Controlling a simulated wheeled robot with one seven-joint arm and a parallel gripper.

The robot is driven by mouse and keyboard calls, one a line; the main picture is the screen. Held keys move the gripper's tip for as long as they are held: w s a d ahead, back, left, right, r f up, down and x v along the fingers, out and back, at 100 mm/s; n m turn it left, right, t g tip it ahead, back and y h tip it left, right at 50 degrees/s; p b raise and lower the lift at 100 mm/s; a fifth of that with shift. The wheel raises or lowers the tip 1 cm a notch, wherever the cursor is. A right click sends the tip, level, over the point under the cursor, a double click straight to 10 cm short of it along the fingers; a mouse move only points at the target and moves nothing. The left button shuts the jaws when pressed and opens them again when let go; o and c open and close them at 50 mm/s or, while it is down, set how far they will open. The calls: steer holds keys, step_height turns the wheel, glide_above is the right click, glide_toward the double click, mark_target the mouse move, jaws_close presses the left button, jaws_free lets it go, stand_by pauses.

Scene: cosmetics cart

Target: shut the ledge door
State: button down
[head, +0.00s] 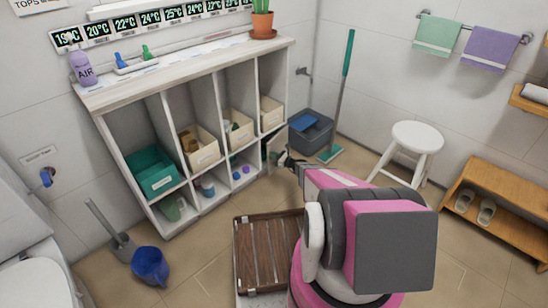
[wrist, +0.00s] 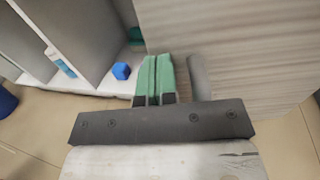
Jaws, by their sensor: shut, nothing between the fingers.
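The ledge door (head: 275,147) is a small pale grey panel at the right end of the low shelf unit's bottom row, standing open. In the wrist view the door (wrist: 235,45) is a large wood-grained panel filling the upper right. A grey rounded handle (wrist: 198,78) stands out from it. My gripper (head: 285,158) is at the door in the head view. In the wrist view my gripper's green fingers (wrist: 155,75) are shut together with nothing between them, just left of the handle and by the door's left edge. I cannot tell whether they touch the door.
The white shelf unit (head: 190,75) holds bins and small bottles. A blue item (wrist: 121,71) sits in an open compartment beside the door. A dark bin (head: 312,132), a mop (head: 346,75) and a white stool (head: 416,137) stand to the right. A wooden slatted crate (head: 262,250) is in front.

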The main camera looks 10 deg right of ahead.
steer(key=shift+x, duration=2.75)
steer(key=s+a+v, duration=0.2)
steer(key=v, duration=1.2)
steer(key=shift+s, duration=0.35)
steer(key=s+a+r+n+g+h, duration=0.3)
steer(key=s+a+r+n+g, duration=0.6)
steer(key=s+r+n, duration=0.5)
steer(key=s+d+r+n+g+h, duration=0.1)
steer(key=s+d+r+n+h, duration=0.1)
steer(key=s+r+n+h, duration=0.3)
steer(key=s+d+r+n+g+h, duration=0.1)
steer(key=s+d+r+n+h, duration=0.2)
steer(key=s+r, duration=0.7)
steer(key=n+h, duration=0.2)
steer(key=n, duration=0.2)
steer(key=shift+d+r+g+h, duration=0.25)
steer(key=shift+r+g+h, duration=0.05)
steer(key=shift+g, duration=0.1)
